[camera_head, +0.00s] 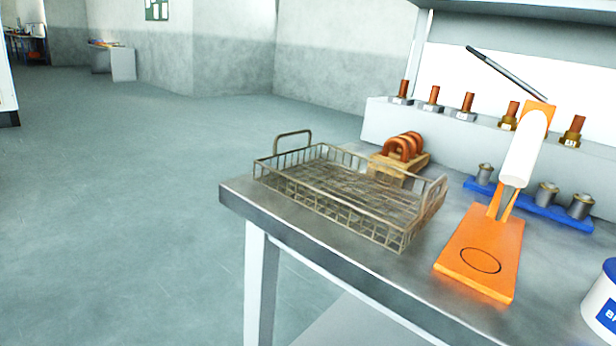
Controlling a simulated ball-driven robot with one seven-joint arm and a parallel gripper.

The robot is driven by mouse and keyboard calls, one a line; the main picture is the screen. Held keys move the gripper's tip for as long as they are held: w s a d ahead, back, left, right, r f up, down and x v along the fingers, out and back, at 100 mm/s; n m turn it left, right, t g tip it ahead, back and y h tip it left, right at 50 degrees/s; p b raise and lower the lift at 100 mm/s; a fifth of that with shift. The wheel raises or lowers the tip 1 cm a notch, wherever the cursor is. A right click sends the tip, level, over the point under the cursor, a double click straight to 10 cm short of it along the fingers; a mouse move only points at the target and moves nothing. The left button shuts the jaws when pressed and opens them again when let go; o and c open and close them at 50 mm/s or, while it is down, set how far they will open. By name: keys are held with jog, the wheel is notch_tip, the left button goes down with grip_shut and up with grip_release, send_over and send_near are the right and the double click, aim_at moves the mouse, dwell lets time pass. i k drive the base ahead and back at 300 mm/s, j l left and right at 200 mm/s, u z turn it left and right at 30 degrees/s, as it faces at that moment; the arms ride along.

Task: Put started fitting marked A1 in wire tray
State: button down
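The wire tray (340,209) is a rectangular mesh basket with a raised handle at each end. It stands near the table's left front corner and looks empty. Several fittings with upright copper-coloured stubs stand in a row on the pale ledge behind. Three have silver nuts: a left one (403,93), a middle one (432,100) and a right one (466,108). Two have brass nuts: one (510,116) left of the white tool and one (573,132) right of it. Their small white labels are too small to read surely. My gripper is not in view.
An orange stand (462,250) with a white-handled tool (525,150) is right of the tray. Copper U-bends sit on a wooden block (412,164) behind the tray. Silver cups stand on a blue strip (525,207). A white-and-blue tub (600,300) is at the right edge.

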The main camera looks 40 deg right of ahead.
aim_at(349, 191)
jog(key=i+z, duration=0.25)
jog(key=z, duration=0.15)
jog(key=i+j+z, duration=0.15)
jog(key=z, duration=0.25)
jog(key=i+z, duration=0.2)
jog(key=z, duration=0.3)
jog(key=i+z, duration=0.15)
jog(key=z, duration=0.3)
jog(key=i, duration=0.45)
